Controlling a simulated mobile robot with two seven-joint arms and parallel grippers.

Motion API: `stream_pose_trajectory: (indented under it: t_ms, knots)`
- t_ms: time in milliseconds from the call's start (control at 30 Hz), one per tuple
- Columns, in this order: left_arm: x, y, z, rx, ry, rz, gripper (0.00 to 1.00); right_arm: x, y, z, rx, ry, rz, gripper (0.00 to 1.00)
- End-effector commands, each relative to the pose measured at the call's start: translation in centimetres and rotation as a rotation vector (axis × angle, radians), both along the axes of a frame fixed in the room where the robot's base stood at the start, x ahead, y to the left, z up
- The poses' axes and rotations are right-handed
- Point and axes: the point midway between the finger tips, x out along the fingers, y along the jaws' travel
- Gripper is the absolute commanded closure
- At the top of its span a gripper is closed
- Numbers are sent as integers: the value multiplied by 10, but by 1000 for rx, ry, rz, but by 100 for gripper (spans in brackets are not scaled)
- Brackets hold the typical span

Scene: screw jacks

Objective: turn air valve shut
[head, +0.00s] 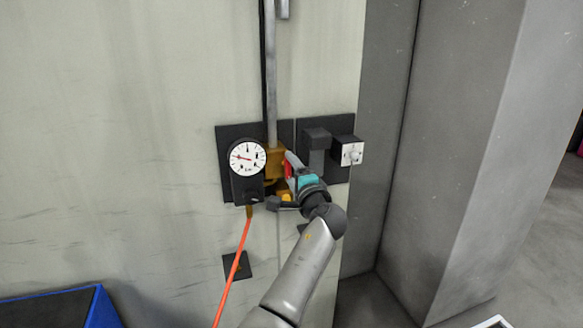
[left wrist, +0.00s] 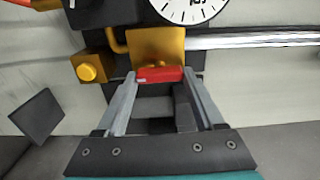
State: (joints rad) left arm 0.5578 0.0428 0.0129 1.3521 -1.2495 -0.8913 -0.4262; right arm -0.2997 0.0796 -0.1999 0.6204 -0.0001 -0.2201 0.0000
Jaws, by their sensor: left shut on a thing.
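The air valve has a brass body (head: 275,158) on a dark wall plate, below a vertical metal pipe. Its red handle (head: 289,169) shows beside the brass body in the head view. My left gripper (head: 287,162) reaches it from the lower right and is shut on the handle. In the left wrist view, the red handle (left wrist: 160,74) lies across between the fingertips of my left gripper (left wrist: 160,80), in front of the brass body (left wrist: 158,46). The gripper partly hides the valve in the head view. My right gripper is not in view.
A round pressure gauge (head: 248,157) sits just left of the valve, with an orange hose (head: 232,270) hanging below. A grey switch box (head: 350,152) is to the right. A grey pillar (head: 470,150) stands farther right. A blue-edged container (head: 100,305) is at lower left.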

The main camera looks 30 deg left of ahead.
Motion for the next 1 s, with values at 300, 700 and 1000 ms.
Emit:
stream_pose_trajectory:
  t_ms: [300, 700, 1000]
  knots:
    - [1, 0, 2, 27, 24, -3, 86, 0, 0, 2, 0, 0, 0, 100]
    - [0, 0, 1, 26, 24, -2, 17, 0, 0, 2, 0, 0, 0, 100]
    - [0, 0, 0, 22, 24, -1, 0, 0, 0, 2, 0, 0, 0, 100]
